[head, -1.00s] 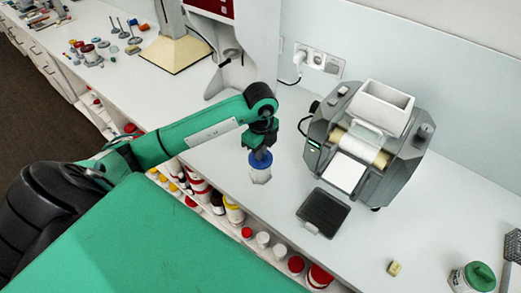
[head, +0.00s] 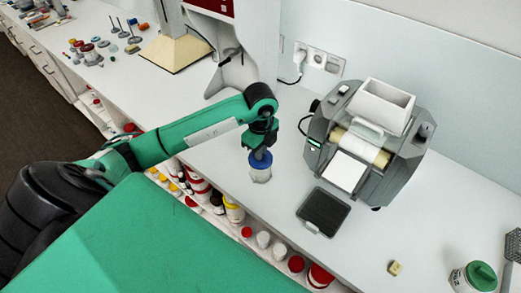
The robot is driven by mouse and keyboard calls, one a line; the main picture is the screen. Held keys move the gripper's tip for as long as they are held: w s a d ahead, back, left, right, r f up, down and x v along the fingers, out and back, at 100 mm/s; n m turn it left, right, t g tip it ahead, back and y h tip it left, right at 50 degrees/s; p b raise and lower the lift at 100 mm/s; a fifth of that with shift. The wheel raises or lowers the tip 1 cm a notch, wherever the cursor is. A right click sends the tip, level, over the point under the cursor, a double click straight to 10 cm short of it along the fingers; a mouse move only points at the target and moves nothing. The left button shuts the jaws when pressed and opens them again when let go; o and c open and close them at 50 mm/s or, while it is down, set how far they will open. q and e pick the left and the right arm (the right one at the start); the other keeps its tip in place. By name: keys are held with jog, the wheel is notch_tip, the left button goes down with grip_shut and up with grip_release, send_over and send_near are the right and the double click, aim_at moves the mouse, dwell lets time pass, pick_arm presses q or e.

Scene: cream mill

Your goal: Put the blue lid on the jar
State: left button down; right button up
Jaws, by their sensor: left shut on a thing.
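My left gripper (head: 261,148) points down over the white bench and is shut on the blue lid (head: 260,160). The blue lid sits at the top of a small whitish jar (head: 260,175), which stands on the bench near its front edge. Lid and jar line up and appear to touch. The fingers hide part of the lid, and I cannot tell whether it is fully seated. My right gripper is not in view.
A grey mill (head: 367,145) with a white hopper stands to the right, with a dark tray (head: 323,211) before it. Several jars fill the shelf below the front edge.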

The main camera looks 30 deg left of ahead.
pick_arm(q)
jog(key=shift+f, duration=0.15)
dwell(0.4)
dwell(0.4)
jog(key=shift+f+b, duration=0.2)
jog(key=shift+b, duration=0.15)
jog(key=c, duration=1)
grip_release()
jog(key=shift+r, duration=0.15)
jog(key=shift+r+p, duration=0.7)
jog(key=shift+r, duration=0.1)
jog(key=shift+r+p, duration=0.9)
jog(key=shift+r, duration=0.45)
